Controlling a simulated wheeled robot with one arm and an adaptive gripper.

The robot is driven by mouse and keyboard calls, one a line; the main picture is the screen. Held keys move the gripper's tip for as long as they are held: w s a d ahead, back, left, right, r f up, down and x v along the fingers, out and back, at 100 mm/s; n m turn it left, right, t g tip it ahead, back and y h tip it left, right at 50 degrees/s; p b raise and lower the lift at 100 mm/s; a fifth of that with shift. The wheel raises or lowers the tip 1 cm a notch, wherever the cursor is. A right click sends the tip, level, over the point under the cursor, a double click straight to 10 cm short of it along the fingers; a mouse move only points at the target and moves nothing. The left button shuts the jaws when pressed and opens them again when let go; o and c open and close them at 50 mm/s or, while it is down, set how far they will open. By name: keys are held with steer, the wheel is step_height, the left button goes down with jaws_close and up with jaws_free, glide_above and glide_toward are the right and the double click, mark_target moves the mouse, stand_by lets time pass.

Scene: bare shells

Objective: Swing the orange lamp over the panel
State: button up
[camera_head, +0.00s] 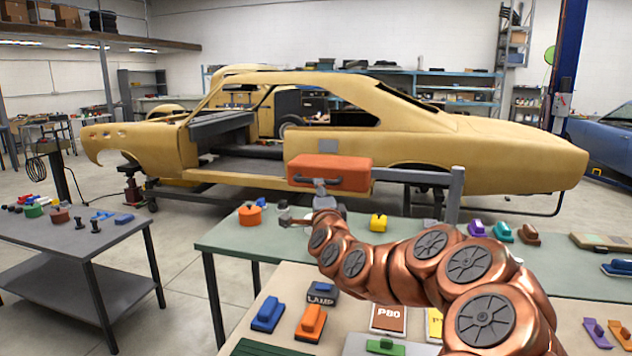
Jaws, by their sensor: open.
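The orange lamp (329,172) is a long box-shaped head. It hangs level on a grey bar (412,176) that runs right to an upright grey post (455,196) at the green-topped table. My gripper (303,205) is open at the end of my copper arm, just below the lamp's underside. One finger points up toward the lamp and the other points left. I cannot tell whether the upper finger touches the lamp. A yellow car body (420,140) stands behind, with a small grey square (327,146) on its side. I cannot tell which surface is the panel.
The green-topped table (225,240) holds an orange block (250,214), a yellow block (378,222) and other small parts. A nearer beige table carries a block marked LAMP (321,292) and coloured pieces. A grey cart (75,240) stands left, with open floor between.

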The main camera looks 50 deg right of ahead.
steer(key=p+x, duration=0.2)
steer(key=x, duration=0.4)
steer(key=shift+a, duration=0.1)
steer(key=shift+w, duration=0.35)
steer(key=shift+c, duration=0.3)
jaws_close()
